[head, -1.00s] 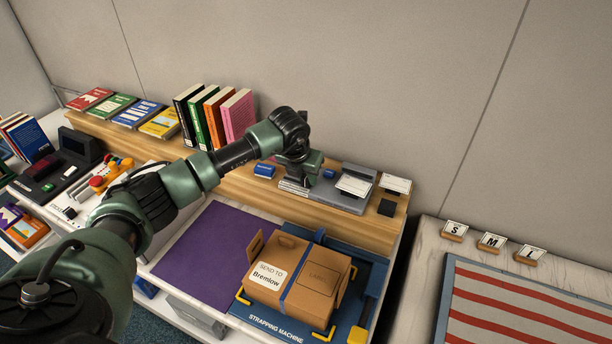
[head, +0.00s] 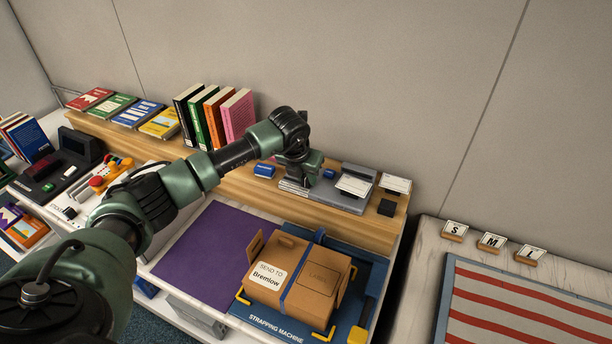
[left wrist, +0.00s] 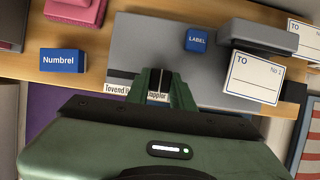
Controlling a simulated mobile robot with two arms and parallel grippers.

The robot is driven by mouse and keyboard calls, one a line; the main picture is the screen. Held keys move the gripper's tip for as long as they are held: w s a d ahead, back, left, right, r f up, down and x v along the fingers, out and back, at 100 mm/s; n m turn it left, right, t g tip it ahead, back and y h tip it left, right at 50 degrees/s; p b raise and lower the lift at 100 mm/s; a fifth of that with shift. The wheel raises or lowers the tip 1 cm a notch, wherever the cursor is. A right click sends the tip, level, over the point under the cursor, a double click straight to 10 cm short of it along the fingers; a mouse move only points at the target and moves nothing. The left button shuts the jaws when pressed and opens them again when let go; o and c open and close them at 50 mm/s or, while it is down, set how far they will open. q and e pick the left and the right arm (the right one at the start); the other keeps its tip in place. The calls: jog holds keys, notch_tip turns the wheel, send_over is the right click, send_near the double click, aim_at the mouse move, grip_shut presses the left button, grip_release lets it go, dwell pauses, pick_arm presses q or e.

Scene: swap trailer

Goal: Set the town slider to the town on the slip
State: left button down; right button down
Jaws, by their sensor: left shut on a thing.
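A white slip (head: 268,275) on the brown box reads "SEND TO Bremlow". The grey label machine (head: 346,203) stands on the wooden shelf and also shows in the left wrist view (left wrist: 208,73). A white strip of town names (left wrist: 118,89) runs along its front edge. "Tovend" is legible at the left, and part of a name ending in "appler" shows at the right. My left gripper (left wrist: 158,86) is over this strip, shut on the slider's knob, which its fingers mostly hide. The names behind the fingers are hidden. My right gripper is not in view.
A blue "LABEL" button (left wrist: 197,40) and a white "TO" card (left wrist: 254,77) are on the machine. A blue "Numbrel" block (left wrist: 62,61) lies left of it. Upright books (head: 215,118) stand further left. The strapped box (head: 298,280) sits on the strapping machine (head: 276,328) in front.

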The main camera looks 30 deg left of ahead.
pick_arm(q)
jog(key=a+b, duration=0.2)
jog(key=shift+a+f, duration=0.1)
jog(key=shift+a, duration=0.5)
jog(key=c, duration=1.2)
grip_release()
jog(key=shift+d, duration=0.1)
jog(key=shift+s, duration=0.1)
jog(key=shift+r, duration=0.2)
